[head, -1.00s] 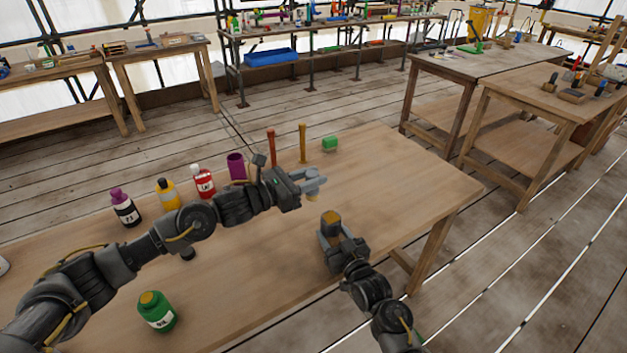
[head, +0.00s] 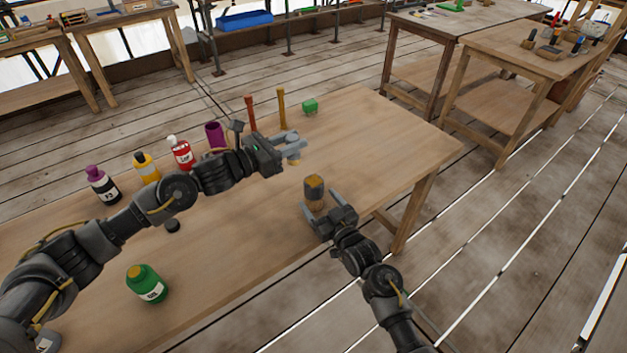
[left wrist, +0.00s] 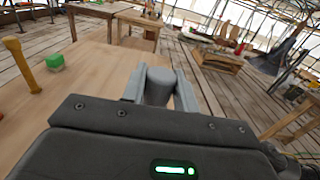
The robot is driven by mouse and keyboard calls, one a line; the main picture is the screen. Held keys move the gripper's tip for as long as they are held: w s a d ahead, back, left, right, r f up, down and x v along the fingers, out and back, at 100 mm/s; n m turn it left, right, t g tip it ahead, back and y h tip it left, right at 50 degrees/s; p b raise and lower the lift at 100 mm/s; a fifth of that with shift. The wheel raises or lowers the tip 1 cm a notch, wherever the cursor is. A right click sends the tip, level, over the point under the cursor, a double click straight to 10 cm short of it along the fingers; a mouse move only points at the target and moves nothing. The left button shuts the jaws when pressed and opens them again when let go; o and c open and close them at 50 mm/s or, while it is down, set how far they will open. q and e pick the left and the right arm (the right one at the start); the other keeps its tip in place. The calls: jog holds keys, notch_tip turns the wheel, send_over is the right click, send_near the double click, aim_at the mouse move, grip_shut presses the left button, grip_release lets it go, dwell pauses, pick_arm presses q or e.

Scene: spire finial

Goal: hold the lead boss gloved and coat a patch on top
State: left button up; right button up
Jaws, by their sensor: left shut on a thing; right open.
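A dark grey cylinder with an ochre top and a brownish lower part (head: 314,191), apparently the lead boss, stands upright on the table at the right. My right gripper (head: 319,203) is open close to its near side; I cannot tell whether the fingers touch it. My left gripper (head: 291,145) is shut on a small grey cylindrical piece (left wrist: 159,86), held above the table beyond the boss. A pale tan end of that piece (head: 294,159) shows below the fingers in the head view.
Bottles with purple (head: 101,185), yellow (head: 147,167) and red (head: 179,153) bodies or caps line the table's far side, with a purple cup (head: 214,135). Red (head: 250,113) and yellow (head: 281,108) upright handles and a green block (head: 310,106) stand behind. A green jar (head: 147,283) stands near left.

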jog(key=v, duration=0.9)
jog(key=shift+s+d, duration=0.2)
jog(key=shift+s, duration=0.15)
